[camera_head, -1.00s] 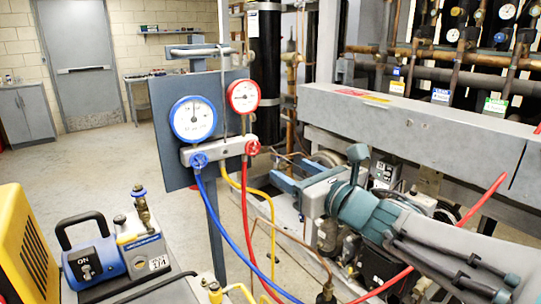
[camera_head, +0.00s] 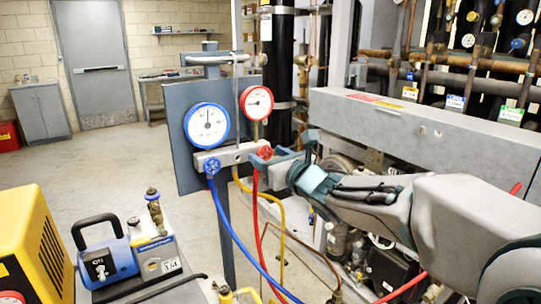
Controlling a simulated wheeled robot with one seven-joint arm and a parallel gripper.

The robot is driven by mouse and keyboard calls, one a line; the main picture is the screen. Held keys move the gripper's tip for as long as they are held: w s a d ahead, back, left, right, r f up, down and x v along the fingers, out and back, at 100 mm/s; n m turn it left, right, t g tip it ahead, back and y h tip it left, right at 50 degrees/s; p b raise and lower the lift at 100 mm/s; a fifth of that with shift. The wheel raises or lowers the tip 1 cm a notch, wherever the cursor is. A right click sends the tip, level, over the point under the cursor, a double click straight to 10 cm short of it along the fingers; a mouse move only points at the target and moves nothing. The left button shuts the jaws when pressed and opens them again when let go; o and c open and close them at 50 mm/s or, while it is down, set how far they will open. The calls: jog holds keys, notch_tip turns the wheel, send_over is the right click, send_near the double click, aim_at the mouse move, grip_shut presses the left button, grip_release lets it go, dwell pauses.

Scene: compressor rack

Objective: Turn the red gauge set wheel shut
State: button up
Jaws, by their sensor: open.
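The red gauge set wheel (camera_head: 266,153) is on the right end of the grey manifold block (camera_head: 228,157), below the red-rimmed gauge (camera_head: 257,102). The blue wheel (camera_head: 211,167) is on the left end, below the larger blue-rimmed gauge (camera_head: 207,125). My gripper (camera_head: 264,158) comes in from the right. Its open blue-grey fingers are at the red wheel and partly cover it. I cannot tell whether they touch it. The wheel's turn position is too small to read.
Blue, red and yellow hoses (camera_head: 239,232) hang from the manifold. A blue pump unit (camera_head: 106,255) and a yellow machine (camera_head: 35,250) stand at the lower left. A grey beam (camera_head: 420,130) runs behind my arm. The floor behind the gauges is clear.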

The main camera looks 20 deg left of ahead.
jog(key=c, duration=1)
